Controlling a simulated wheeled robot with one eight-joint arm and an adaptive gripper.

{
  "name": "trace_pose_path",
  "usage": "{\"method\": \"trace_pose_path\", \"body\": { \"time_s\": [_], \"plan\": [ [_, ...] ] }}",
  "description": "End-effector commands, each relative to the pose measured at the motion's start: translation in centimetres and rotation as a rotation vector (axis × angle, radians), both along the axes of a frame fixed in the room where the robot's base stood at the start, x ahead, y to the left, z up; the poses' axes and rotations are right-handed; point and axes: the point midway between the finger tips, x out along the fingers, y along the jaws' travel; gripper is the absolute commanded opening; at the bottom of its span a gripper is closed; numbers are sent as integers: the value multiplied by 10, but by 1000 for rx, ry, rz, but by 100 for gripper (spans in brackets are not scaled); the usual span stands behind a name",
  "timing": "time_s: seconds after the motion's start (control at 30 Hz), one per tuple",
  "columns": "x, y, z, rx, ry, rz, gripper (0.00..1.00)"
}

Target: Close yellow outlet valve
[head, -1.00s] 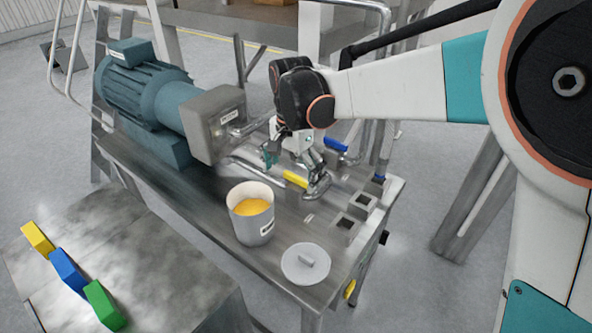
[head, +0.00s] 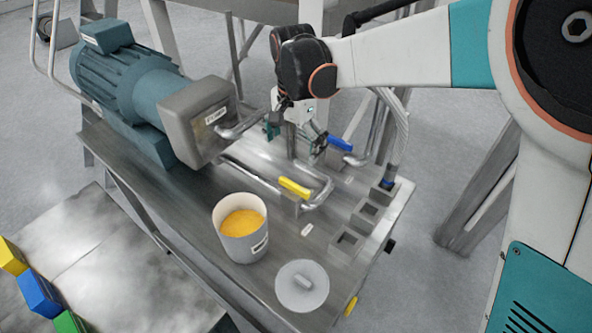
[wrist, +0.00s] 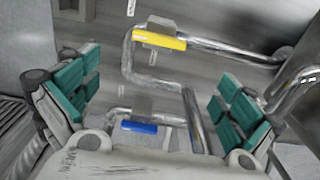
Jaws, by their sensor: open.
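The yellow outlet valve handle (head: 295,188) sits on a metal pipe (head: 320,199) above the steel table, to the right of the motor housing. It also shows in the upper middle of the wrist view (wrist: 159,41), lying along the pipe. A blue valve handle (head: 340,144) sits behind it, and shows lower in the wrist view (wrist: 139,127). My gripper (head: 296,140) is open and empty above the pipes, behind the yellow handle and close to the blue one. In the wrist view its teal finger pads (wrist: 158,100) stand wide apart, touching neither handle.
A pot of orange filling (head: 240,225) and a round grey lid (head: 302,286) stand near the table's front. The teal motor (head: 120,75) and its grey housing (head: 197,120) are at the left. Square sockets (head: 368,213) line the right edge. Coloured blocks (head: 38,292) lie at lower left.

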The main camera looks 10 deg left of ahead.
Motion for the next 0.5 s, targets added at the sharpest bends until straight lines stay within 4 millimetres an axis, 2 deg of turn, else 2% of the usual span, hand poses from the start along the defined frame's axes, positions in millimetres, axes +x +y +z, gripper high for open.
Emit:
{"method": "trace_pose_path", "body": {
  "time_s": [0.17,0.5],
  "plan": [
    [0,0,-20,0,0,0,100],
    [0,0,-86,0,0,0,100]
  ]
}}
